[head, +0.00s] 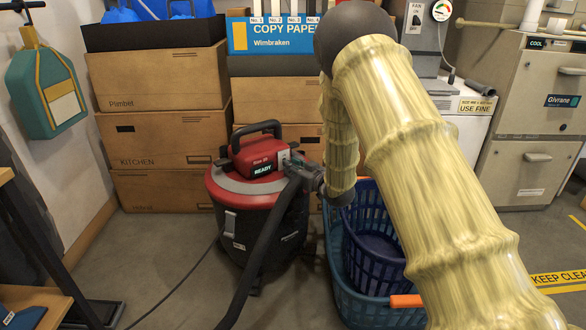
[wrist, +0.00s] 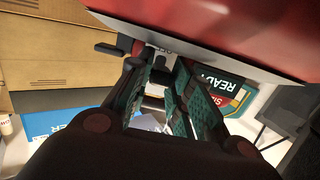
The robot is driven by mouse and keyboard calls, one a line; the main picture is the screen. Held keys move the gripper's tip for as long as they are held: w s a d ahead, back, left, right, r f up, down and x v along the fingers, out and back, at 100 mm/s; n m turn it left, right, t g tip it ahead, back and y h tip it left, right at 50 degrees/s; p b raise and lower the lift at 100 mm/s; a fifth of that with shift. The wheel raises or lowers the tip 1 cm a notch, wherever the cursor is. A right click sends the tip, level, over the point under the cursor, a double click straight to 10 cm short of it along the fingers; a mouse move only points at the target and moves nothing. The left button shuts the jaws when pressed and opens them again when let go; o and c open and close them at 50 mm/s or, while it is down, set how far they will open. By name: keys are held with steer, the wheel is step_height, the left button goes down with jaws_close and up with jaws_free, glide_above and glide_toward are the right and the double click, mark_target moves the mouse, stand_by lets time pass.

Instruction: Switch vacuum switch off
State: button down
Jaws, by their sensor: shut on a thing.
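The vacuum (head: 258,195) stands on the floor with a red top, a black drum and a black carry handle. The vacuum switch (wrist: 158,76) is a small dark piece by a pale plate, mostly hidden between my fingers. My gripper (head: 298,170) is at the right side of the red top. In the wrist view my gripper (wrist: 158,92) has its teal-padded fingers closed around the switch; the exact contact is hard to see.
Nested blue baskets (head: 375,245) stand close on the vacuum's right, below my arm. Cardboard boxes (head: 160,135) are stacked behind it. A dark hose (head: 262,250) runs down in front. Open floor (head: 170,270) lies at the left front, crossed by a cord.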

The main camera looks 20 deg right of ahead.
steer(key=c, duration=1.3)
jaws_free()
steer(key=v, duration=1.2)
steer(key=shift+f, duration=0.15)
